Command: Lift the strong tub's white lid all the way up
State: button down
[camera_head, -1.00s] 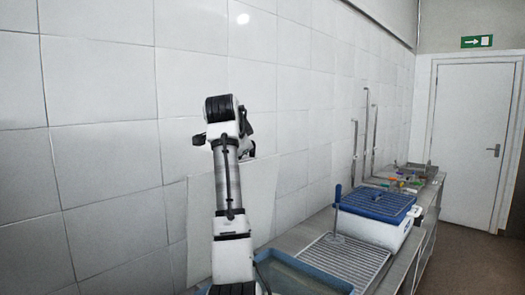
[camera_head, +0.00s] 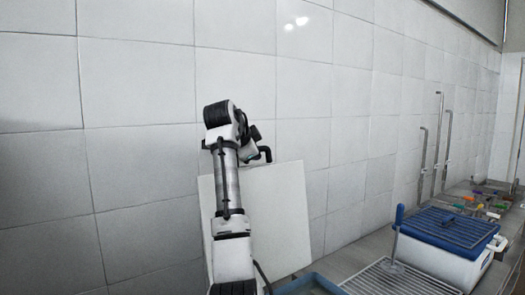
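A flat white panel (camera_head: 284,225), which looks like the white lid, stands steeply upright behind my arm, close to the tiled wall. Its lower edge is near a blue-rimmed tub (camera_head: 312,287), cut off by the bottom of the picture. I cannot tell how the two are joined. My gripper (camera_head: 262,154) seems to be the dark part at the panel's top edge, largely hidden behind my wrist. I cannot see its fingers clearly, nor whether it holds the panel.
A white tub with a blue lid (camera_head: 450,228) stands to the right on the counter. A wire rack (camera_head: 400,280) lies before it, with a blue-handled rod (camera_head: 398,225) upright there. Metal posts (camera_head: 435,150) and small coloured items (camera_head: 480,203) are farther back.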

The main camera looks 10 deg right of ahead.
jog(key=shift+w+a+r, duration=0.1)
jog(key=shift+a+r, duration=0.05)
dwell(0.3)
jog(key=c, duration=1.8)
grip_release()
jog(key=o, duration=0.4)
jog(key=shift+w+f, duration=0.25)
jog(key=shift+w, duration=0.15)
jog(key=shift+o, duration=0.2)
jog(key=shift+s+r, duration=0.1)
jog(key=shift+s, duration=0.15)
jog(key=shift+s+a+r+b, duration=0.2)
jog(key=shift+s+a+b, duration=0.1)
jog(key=shift+s+b, duration=0.15)
jog(key=b+v, duration=0.4)
jog(key=v, duration=0.8)
jog(key=shift+s+r, duration=0.15)
jog(key=shift+s, duration=0.05)
jog(key=shift+a, duration=0.1)
